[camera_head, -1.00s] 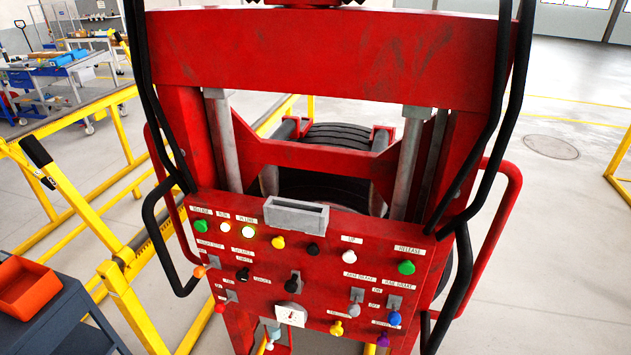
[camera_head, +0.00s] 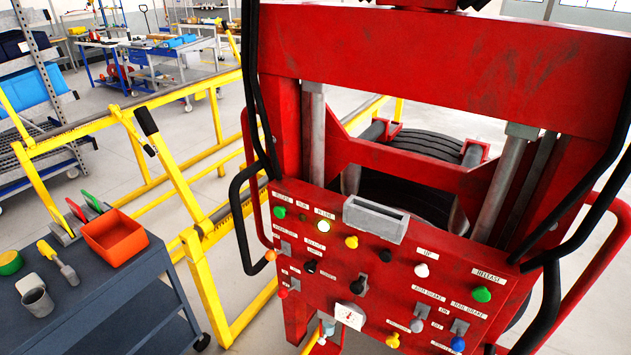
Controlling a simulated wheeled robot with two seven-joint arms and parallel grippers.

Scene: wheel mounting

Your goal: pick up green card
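A thin green card (camera_head: 92,202) stands tilted at the back of the dark grey cart at the lower left. It sits in a grey holder (camera_head: 64,237), with a red card (camera_head: 75,210) to its left. The lower part of the green card is hidden in the holder. Neither of my grippers is in view.
An orange bin (camera_head: 115,238) stands just right of the cards on the cart (camera_head: 103,297). A yellow-handled tool (camera_head: 58,263), a grey cup (camera_head: 38,302) and a green-yellow round container (camera_head: 10,262) lie nearer. A red machine with a control panel (camera_head: 330,255) fills the right; yellow rails stand behind.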

